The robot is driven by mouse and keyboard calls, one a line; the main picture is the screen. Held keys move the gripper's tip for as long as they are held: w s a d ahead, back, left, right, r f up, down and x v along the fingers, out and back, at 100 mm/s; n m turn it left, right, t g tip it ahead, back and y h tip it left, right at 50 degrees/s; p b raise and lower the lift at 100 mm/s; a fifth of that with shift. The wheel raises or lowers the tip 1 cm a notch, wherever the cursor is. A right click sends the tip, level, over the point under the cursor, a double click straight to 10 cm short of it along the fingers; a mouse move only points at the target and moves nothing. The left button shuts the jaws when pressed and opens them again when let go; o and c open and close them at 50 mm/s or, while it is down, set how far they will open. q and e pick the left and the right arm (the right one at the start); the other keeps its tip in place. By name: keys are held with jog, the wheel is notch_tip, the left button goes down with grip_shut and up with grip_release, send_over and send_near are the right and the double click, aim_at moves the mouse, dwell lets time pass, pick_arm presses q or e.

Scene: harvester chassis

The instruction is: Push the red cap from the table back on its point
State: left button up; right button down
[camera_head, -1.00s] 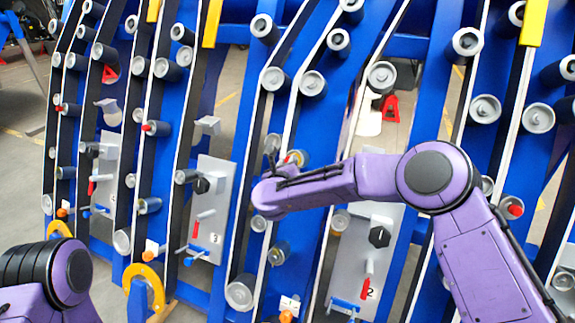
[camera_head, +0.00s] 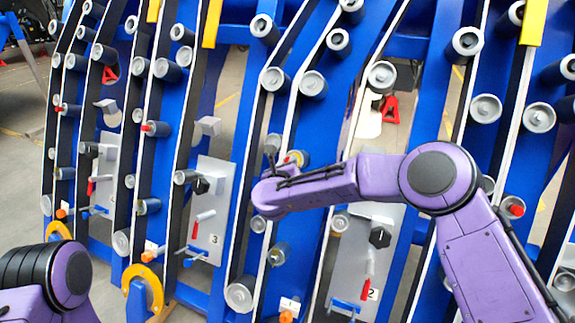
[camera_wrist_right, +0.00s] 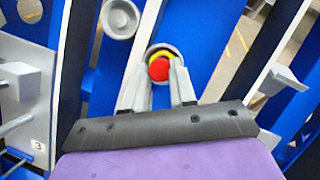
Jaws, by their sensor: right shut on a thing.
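The red cap (camera_wrist_right: 158,70) shows in the right wrist view between the two grey fingertips of my right gripper (camera_wrist_right: 160,82). The gripper is shut on it. The cap is right in front of a grey roller end (camera_wrist_right: 163,48) with a yellow ring (camera_wrist_right: 166,56) around its middle. I cannot tell whether the cap touches the roller or sits fully on its point. In the head view my right gripper (camera_head: 280,155) is at this roller, and the arm hides most of the cap. Only part of my left arm shows at the lower left; its gripper is out of view.
The blue harvester frame (camera_head: 420,100) fills the view, with several grey rollers and black belts. Other red caps sit on rollers, one at the right (camera_head: 516,210) and one at the left (camera_head: 147,128). Grey panels with levers, such as panel 3 (camera_head: 213,170), stand close beside the arm.

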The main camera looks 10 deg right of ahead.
jog(key=shift+w+d+f+b, duration=0.55)
jog(key=shift+w+f+b, duration=0.05)
jog(key=shift+w+b, duration=0.3)
dwell(0.4)
jog(key=c, duration=0.8)
grip_release()
jog(key=shift+s, duration=0.1)
jog(key=b+v, duration=0.1)
jog(key=v, duration=0.9)
jog(key=shift+s+a+r, duration=0.1)
jog(key=shift+s+r, duration=0.05)
jog(key=shift+s, duration=0.1)
